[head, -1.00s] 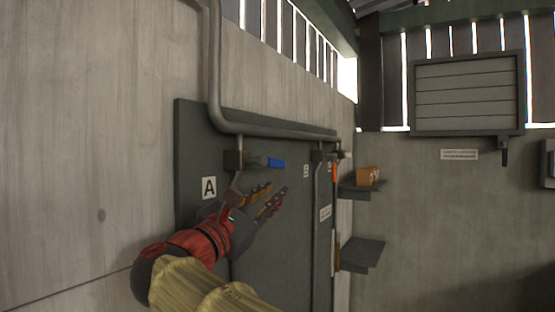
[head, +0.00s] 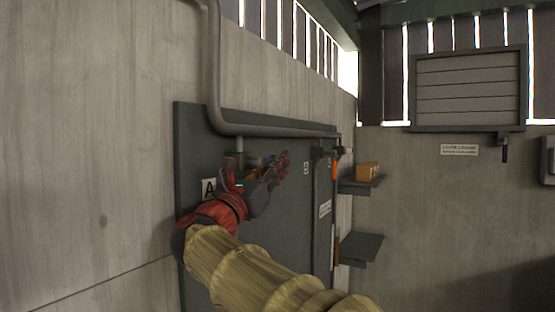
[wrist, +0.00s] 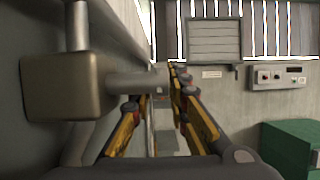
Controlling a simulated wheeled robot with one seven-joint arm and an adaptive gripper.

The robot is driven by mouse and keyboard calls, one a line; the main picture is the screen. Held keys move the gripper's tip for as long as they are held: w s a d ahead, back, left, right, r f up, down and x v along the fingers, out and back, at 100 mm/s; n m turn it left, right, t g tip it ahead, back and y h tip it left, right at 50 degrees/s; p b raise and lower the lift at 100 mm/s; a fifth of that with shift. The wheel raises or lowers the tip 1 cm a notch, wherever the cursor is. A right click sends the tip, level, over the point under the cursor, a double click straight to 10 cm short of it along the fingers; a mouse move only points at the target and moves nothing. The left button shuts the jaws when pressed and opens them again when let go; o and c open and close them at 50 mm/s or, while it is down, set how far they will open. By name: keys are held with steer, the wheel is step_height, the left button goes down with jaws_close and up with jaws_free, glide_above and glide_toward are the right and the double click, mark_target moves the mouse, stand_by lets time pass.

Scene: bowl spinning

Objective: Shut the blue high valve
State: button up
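The high valve's boxy body (head: 238,159) is below the pipe on the dark panel, above the "A" label. It also shows large at the left of the wrist view (wrist: 68,86), with a grey stem (wrist: 138,82) reaching right across the near side of the left finger's upper part. The blue lever is mostly hidden behind my gripper in the head view, and no blue shows in the wrist view. My gripper (head: 281,163) is up at the lever's height. Its fingers (wrist: 166,85) are spread with a gap between them. I cannot tell whether they touch the lever.
The dark panel (head: 192,135) is close on the left, with a grey pipe (head: 215,85) bending along its top. An orange-handled valve (head: 334,170) is farther right. A green cabinet (wrist: 290,147) is at lower right.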

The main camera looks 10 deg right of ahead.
steer(key=shift+w+d+r, duration=0.1)
steer(key=shift+w+d, duration=0.15)
steer(key=shift+w, duration=0.05)
steer(key=shift+c, duration=0.4)
jaws_close()
